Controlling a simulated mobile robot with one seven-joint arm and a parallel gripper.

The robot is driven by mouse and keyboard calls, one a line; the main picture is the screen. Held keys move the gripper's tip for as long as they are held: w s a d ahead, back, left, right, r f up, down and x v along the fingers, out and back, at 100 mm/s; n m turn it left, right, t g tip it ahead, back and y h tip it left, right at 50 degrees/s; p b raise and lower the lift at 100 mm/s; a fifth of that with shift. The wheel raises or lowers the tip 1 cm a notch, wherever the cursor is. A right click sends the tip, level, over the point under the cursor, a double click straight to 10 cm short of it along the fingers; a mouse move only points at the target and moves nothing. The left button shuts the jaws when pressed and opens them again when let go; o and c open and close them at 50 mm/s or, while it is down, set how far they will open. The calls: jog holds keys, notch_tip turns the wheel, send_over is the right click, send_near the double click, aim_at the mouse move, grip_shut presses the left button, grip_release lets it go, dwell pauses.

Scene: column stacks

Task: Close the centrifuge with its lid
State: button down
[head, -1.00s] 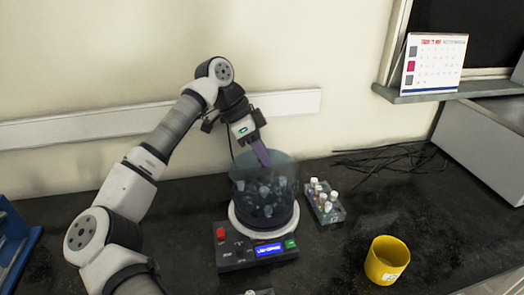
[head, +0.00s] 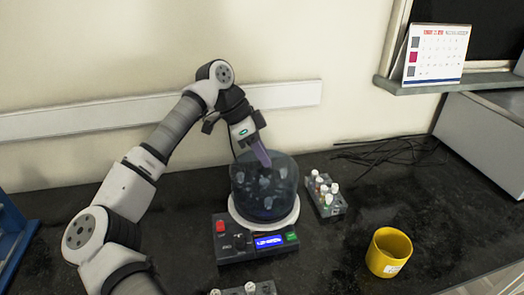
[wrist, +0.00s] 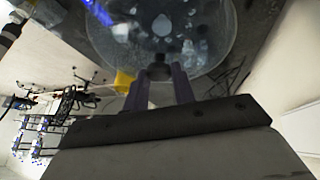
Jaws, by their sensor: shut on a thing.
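The centrifuge (head: 226,247) stands on the black bench in the head view, with a white ring, a red button and a lit blue display. Its see-through dark lid (head: 285,178) is over the bowl, and pale tube tops show through it. The lid also fills the top of the wrist view (wrist: 205,45). My gripper (head: 264,162) is above the lid, its purple fingers pointing down. In the wrist view my gripper (wrist: 160,82) is shut on the lid's dark knob (wrist: 160,72). I cannot tell whether the lid's edge touches the white ring all round.
A rack of capped tubes (head: 328,207) stands close on the right of the centrifuge. A yellow cup (head: 378,262) is farther right. Another rack (head: 265,289) shows at the bottom edge. Black cables (head: 385,150) lie at the back. The bench between centrifuge and cup is clear.

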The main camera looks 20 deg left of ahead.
jog(key=shift+f+b, duration=0.9)
jog(key=shift+f, duration=0.9)
jog(key=c, duration=0.6)
grip_release()
jog(key=shift+r, duration=0.1)
jog(key=shift+r+p, duration=2.4)
jog(key=shift+r, duration=0.55)
jog(key=shift+f, duration=0.1)
